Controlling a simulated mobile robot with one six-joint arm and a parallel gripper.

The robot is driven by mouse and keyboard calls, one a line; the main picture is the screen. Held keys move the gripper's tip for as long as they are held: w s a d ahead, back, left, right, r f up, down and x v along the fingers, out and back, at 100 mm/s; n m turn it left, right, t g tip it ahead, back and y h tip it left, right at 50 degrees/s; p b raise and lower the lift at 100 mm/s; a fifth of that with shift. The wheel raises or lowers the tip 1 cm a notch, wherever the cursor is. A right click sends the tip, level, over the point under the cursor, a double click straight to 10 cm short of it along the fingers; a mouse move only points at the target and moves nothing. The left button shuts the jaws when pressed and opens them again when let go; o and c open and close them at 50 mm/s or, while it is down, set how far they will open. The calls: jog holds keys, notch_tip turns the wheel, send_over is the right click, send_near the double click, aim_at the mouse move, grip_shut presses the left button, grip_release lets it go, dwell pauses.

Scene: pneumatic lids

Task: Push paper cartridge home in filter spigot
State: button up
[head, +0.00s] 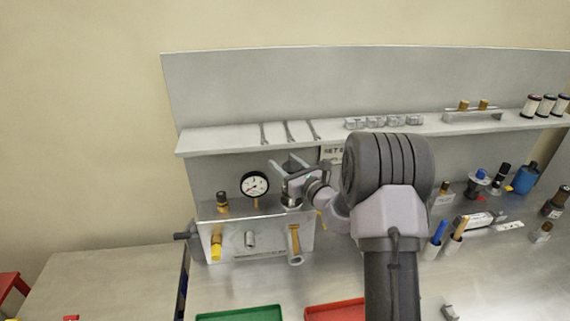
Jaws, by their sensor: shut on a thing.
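My gripper (287,169) is over the right part of the grey panel block (260,240), below the shelf. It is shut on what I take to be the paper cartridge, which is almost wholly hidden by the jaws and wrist. Directly below the gripper, a metal fitting (291,201) stands on top of the block; it appears to be the filter spigot. I cannot tell whether the cartridge touches it or how deep it sits. Several white cartridges with dark ends (530,106) stand at the right end of the shelf.
A round gauge (255,185) and a brass fitting (222,203) stand left of my gripper. The shelf (225,137) runs close behind, carrying wrenches and small metal parts. A green tray (240,314) and a red tray (335,310) lie in front. Bottles and tools crowd the right.

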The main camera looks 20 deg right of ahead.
jog(key=shift+f+b, duration=1.4)
jog(key=shift+f, duration=0.3)
jog(key=o, duration=1.5)
jog(key=shift+s, duration=0.1)
jog(key=v, duration=1.7)
jog(key=shift+s, duration=0.15)
